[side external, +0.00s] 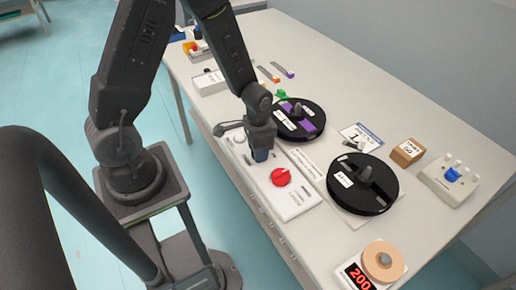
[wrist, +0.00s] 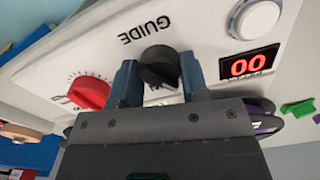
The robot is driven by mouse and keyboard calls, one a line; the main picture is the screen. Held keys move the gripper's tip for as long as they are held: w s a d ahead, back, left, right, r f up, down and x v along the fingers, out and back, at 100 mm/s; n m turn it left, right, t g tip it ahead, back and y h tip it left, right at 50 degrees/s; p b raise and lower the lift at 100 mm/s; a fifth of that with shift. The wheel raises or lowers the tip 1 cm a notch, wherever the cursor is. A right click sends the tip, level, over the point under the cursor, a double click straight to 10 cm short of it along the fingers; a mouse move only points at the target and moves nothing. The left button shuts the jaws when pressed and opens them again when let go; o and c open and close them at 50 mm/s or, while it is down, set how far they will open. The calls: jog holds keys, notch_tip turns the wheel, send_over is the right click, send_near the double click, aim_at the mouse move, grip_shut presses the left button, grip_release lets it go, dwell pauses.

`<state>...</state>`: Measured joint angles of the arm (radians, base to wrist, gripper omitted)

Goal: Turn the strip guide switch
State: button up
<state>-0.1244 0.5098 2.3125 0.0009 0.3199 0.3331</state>
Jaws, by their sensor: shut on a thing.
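The strip guide switch (wrist: 159,66) is a black rotary knob under the word GUIDE on a white control panel (wrist: 205,27). In the wrist view the two blue fingers of my gripper (wrist: 158,78) stand on either side of the knob and are shut on it. In the side external view my gripper (side external: 260,155) points down at the panel (side external: 297,205) and hides the knob. A red knob (wrist: 89,92) sits beside it on the panel; the red knob (side external: 281,177) also shows in the side external view.
The panel also has a red display reading 00 (wrist: 248,64) and a round white button (wrist: 256,17). Behind it stand two black reels (side external: 298,122) (side external: 378,192). A tan roll (side external: 383,261) with a 200 display is at the front; a small brown box (side external: 407,152) is at right.

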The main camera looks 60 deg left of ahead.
jog(key=o, duration=0.9)
notch_tip(320, 180, up, 14)
jog(key=shift+f, duration=0.1)
dwell(0.4)
jog(key=s+d+r+t, duration=0.1)
jog(key=s+r+t, duration=0.1)
jog(key=s+r, duration=0.1)
jog(key=s+d+r+n+t, duration=0.1)
jog(key=s+r, duration=0.3)
jog(key=r, duration=0.2)
jog(key=s+d+r+n+t, duration=0.1)
jog(key=s+d+r+t, duration=0.1)
jog(key=s+r, duration=0.2)
jog(key=shift+r+t, duration=0.25)
jog(key=shift+t, duration=0.05)
